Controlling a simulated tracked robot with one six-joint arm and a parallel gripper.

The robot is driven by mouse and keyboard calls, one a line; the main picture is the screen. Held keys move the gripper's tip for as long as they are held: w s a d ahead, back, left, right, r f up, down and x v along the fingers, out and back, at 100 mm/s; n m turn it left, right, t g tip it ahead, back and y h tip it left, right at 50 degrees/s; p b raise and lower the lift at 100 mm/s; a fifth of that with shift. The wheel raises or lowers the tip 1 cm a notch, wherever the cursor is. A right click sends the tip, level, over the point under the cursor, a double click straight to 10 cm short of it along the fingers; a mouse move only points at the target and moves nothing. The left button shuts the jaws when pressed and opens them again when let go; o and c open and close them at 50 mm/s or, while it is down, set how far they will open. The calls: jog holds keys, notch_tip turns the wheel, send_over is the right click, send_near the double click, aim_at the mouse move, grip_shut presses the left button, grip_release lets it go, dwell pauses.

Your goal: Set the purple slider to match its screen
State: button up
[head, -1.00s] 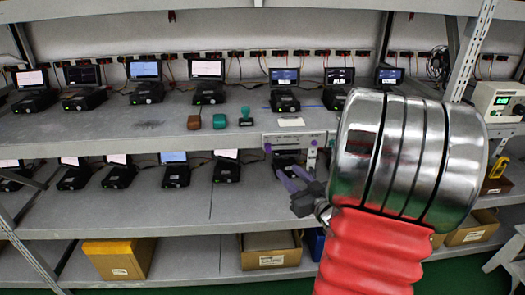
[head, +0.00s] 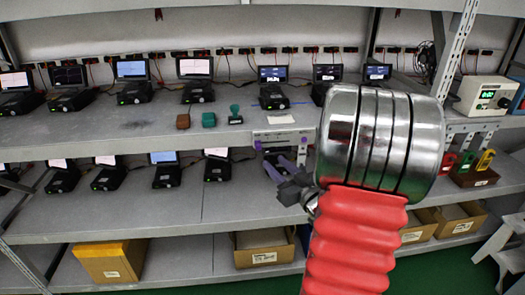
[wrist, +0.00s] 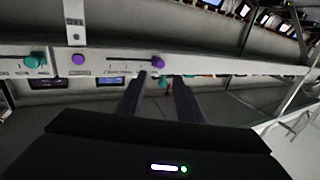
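The purple slider knob (wrist: 158,62) sits at the right end of a ticked track on a white panel (wrist: 205,66) in the wrist view. A round purple knob (wrist: 78,59) is to its left, and a teal knob (wrist: 36,60) is farther left. A small dark screen (wrist: 110,80) with a blue display shows under the track; its reading is too small to tell. My gripper (wrist: 157,78) is open and empty, its two dark fingers just below the slider knob, one to each side. In the head view my gripper (head: 275,162) is just in front of the panel (head: 285,137).
Brown, teal and green stamps (head: 208,119) are left of the panel. Cardboard boxes (head: 263,250) sit on the bottom shelf. A bin of padlocks (head: 474,177) is at right.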

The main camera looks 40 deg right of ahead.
aim_at(259, 148)
jog(key=x, duration=0.9)
jog(key=shift+w, duration=0.35)
jog(key=shift+c, duration=0.6)
grip_shut()
